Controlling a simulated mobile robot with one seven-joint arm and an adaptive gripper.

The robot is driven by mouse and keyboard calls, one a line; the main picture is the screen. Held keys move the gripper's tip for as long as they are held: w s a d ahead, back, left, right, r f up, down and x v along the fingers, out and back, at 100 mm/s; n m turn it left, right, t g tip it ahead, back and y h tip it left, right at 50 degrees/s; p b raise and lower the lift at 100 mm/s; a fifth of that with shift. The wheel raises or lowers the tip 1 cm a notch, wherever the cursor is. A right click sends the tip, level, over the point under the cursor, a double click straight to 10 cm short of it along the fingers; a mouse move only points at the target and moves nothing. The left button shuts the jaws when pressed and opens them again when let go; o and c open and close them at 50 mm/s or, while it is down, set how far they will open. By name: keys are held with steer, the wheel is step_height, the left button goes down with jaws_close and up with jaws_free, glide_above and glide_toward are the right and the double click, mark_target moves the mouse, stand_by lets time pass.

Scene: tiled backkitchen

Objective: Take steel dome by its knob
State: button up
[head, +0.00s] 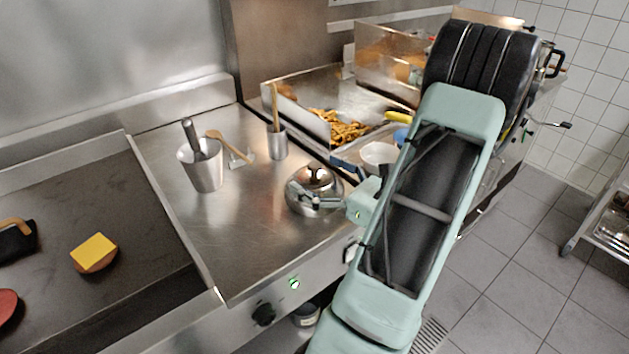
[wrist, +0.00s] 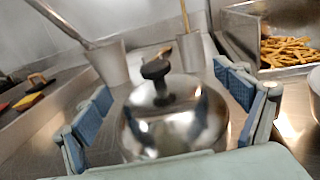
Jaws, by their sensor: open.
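The steel dome (head: 316,180) sits on the steel counter to the left of my arm. In the wrist view the shiny dome (wrist: 176,128) is in the middle, with its black knob (wrist: 157,80) standing on top. My gripper (wrist: 168,112) is open, with one blue-padded finger on each side of the dome. The knob appears between the fingers and nothing touches it that I can see. In the head view my gripper (head: 325,199) is at the near side of the dome, and the knob is hard to make out there.
A steel pot (head: 204,172) with a utensil and a small steel holder (head: 277,142) with a wooden handle stand behind on the counter. A tray of fries (head: 342,128) and a white bowl (head: 379,156) are behind right. A griddle (head: 100,215) lies left. The counter's left front is clear.

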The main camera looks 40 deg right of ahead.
steer(key=shift+w, duration=0.35)
steer(key=shift+c, duration=0.6)
steer(key=shift+s, duration=0.15)
steer(key=c, duration=1.4)
